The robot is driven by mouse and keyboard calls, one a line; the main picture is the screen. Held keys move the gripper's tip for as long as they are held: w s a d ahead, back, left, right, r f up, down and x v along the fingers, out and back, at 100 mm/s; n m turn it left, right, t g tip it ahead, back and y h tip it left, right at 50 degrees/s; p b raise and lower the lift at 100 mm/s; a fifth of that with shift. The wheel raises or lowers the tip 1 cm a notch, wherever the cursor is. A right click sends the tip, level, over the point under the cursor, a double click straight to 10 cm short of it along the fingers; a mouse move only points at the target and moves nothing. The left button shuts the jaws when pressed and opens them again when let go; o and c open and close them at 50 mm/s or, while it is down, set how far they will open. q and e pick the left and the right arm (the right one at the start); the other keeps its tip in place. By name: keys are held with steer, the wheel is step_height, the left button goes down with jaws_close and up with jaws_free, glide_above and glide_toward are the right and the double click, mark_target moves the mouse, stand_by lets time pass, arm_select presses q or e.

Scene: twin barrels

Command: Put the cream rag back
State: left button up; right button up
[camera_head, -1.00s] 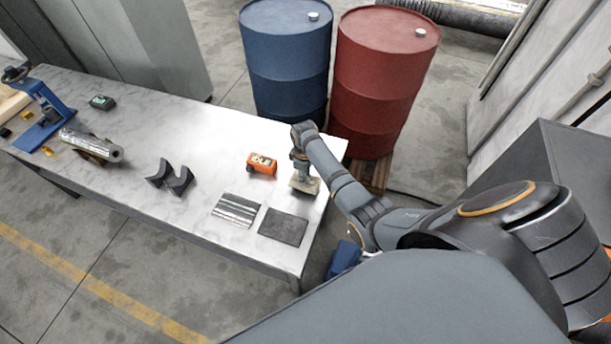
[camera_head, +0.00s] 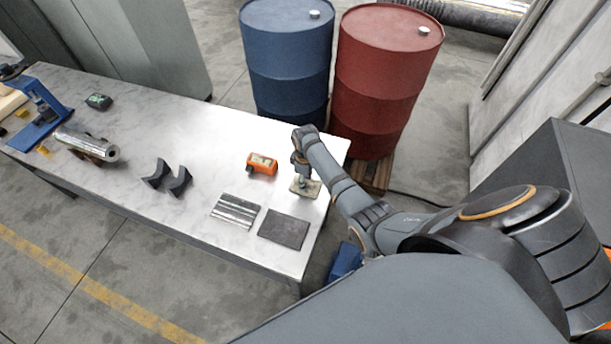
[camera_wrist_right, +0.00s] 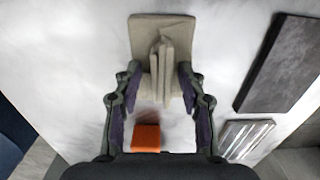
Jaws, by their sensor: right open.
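The cream rag (camera_head: 314,188) lies at the right end of the workbench, under my right gripper (camera_head: 304,179). In the right wrist view the rag (camera_wrist_right: 145,30) is a flat cream piece with a raised fold in its middle. The fingers of my right gripper (camera_wrist_right: 160,80) stand open on both sides of this fold, with a visible gap on each side. Whether the fingertips touch the flat part of the rag cannot be told. My left gripper is not in view.
An orange device (camera_head: 262,164) stands left of the rag. A ribbed metal plate (camera_head: 236,211) and a dark flat mat (camera_head: 284,230) lie in front. Black V-shaped blocks (camera_head: 168,178) stand farther left. Blue (camera_head: 287,60) and red (camera_head: 384,75) barrels stand behind the bench.

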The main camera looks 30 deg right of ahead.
step_height(320, 180, up, 12)
steer(key=b, duration=0.1)
steer(key=shift+b, duration=0.3)
steer(key=shift+r, duration=0.1)
